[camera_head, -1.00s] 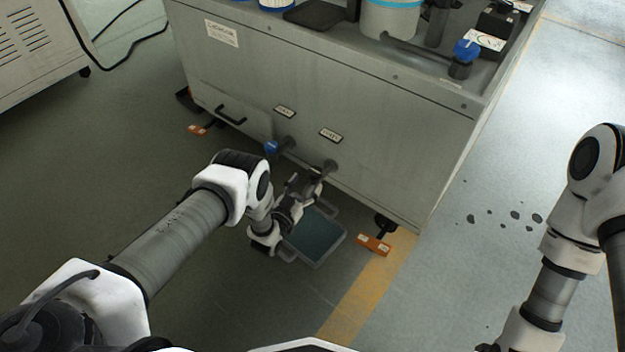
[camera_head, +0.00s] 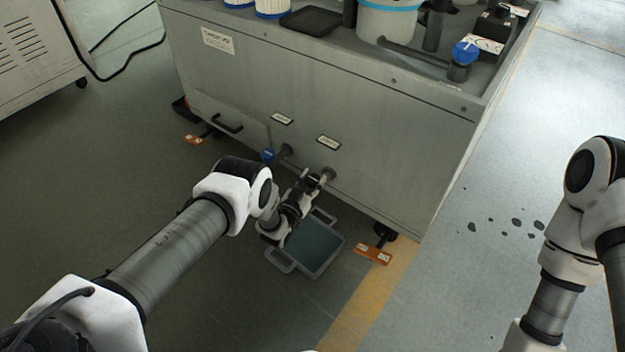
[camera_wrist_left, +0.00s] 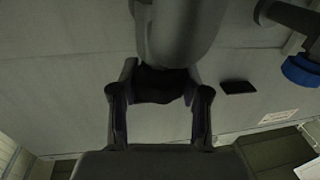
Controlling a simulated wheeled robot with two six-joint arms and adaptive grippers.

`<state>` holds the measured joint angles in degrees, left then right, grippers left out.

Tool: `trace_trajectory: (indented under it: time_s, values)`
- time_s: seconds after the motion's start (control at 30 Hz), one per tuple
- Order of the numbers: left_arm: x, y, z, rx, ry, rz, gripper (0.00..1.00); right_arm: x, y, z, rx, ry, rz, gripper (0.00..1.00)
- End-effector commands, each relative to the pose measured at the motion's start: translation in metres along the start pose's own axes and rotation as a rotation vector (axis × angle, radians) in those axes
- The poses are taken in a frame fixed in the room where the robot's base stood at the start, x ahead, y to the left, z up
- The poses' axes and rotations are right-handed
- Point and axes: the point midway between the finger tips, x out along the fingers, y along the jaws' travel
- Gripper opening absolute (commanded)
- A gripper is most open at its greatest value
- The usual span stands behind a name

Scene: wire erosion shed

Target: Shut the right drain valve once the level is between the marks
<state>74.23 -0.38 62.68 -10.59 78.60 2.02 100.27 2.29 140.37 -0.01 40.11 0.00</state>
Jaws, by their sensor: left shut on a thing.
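The right drain valve (camera_head: 329,173) is a grey pipe stub low on the cabinet front, under the right-hand label (camera_head: 328,142). My left gripper (camera_head: 314,181) is at its outer end, shut on the valve's dark handle. In the left wrist view the fingers (camera_wrist_left: 160,86) close around a dark piece, below a thick grey pipe (camera_wrist_left: 178,30). The left valve has a blue handle (camera_head: 267,156), also seen in the wrist view (camera_wrist_left: 302,72). A grey tray (camera_head: 281,262) with dark blue-green liquid lies on the floor below. I cannot make out level marks. My right gripper is out of frame.
The large grey cabinet (camera_head: 400,140) stands on feet with orange blocks (camera_head: 373,254). A white bucket (camera_head: 385,22) and another blue-handled fitting (camera_head: 464,52) are on its top. Dark spots (camera_head: 502,224) mark the floor at right, which is otherwise open.

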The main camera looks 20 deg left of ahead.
Motion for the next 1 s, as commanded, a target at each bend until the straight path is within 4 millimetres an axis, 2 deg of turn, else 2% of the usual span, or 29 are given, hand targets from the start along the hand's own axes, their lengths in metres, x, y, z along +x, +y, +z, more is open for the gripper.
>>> trace_trajectory:
  time_s: [0.27,0.8,1.0]
  values:
    - [0.001,0.001,0.000,0.000,0.001,-0.075,0.11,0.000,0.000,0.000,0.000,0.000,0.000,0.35]
    - [0.001,0.001,0.002,-0.001,0.001,-0.421,0.11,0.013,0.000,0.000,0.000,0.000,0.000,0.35]
    - [0.001,0.000,0.000,0.000,0.002,-0.495,0.11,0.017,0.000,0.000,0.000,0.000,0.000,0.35]
